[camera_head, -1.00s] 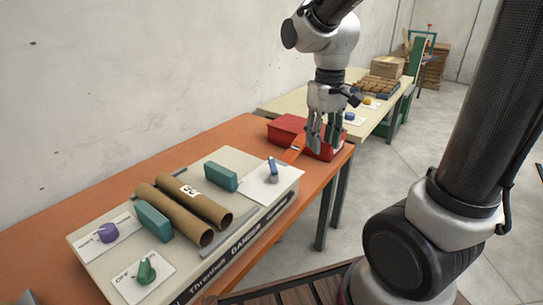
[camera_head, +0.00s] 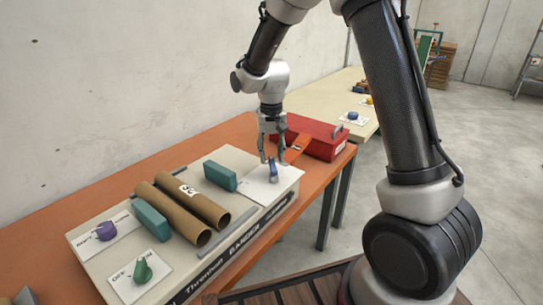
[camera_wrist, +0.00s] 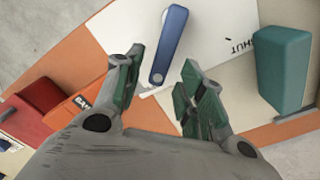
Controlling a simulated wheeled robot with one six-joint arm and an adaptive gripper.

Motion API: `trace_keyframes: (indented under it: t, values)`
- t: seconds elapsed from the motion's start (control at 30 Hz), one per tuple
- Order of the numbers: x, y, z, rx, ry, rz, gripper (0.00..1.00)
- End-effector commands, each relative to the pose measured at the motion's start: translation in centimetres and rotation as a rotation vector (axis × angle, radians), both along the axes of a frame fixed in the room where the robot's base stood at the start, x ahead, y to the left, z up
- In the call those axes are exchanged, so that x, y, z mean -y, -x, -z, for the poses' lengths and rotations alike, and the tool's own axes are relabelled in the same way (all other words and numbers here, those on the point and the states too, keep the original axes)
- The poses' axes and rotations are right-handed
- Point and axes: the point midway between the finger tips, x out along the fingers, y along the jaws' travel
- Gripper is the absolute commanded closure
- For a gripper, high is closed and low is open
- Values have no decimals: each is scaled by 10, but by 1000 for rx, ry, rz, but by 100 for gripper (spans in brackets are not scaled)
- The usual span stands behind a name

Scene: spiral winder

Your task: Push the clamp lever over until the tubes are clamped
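The clamp lever (camera_head: 273,170) is a small blue handle on a white plate at the right end of the machine. It also shows in the wrist view (camera_wrist: 169,46), just beyond and between my fingertips. My gripper (camera_head: 271,160) is open above and around the lever's top, and contact cannot be told. Two brown cardboard tubes (camera_head: 187,205) lie side by side on the machine, between two teal clamp blocks (camera_head: 152,221) and (camera_head: 220,176). The right block also shows in the wrist view (camera_wrist: 285,70), next to printed letters reading "HUT".
A purple knob (camera_head: 105,231) and a green knob (camera_head: 142,271) sit at the machine's left end. A red box (camera_head: 314,137) stands behind the lever on the orange table (camera_head: 232,133). A second table stands further back.

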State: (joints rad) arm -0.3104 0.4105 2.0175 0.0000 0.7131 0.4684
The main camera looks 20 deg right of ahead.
Motion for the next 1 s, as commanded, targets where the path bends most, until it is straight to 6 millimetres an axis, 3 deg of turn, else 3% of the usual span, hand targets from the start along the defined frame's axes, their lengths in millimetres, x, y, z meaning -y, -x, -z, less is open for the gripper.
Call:
trace_keyframes:
  t: [0.13, 0.4, 0.6, 1.0]
  values:
    - [0, 1, 11, -1, 0, 0, 61]
    - [0, 0, 12, 0, 0, -1, 63]
    - [0, 0, 12, 0, 0, -1, 99]
    - [-1, 0, 12, 0, 0, -24, 100]
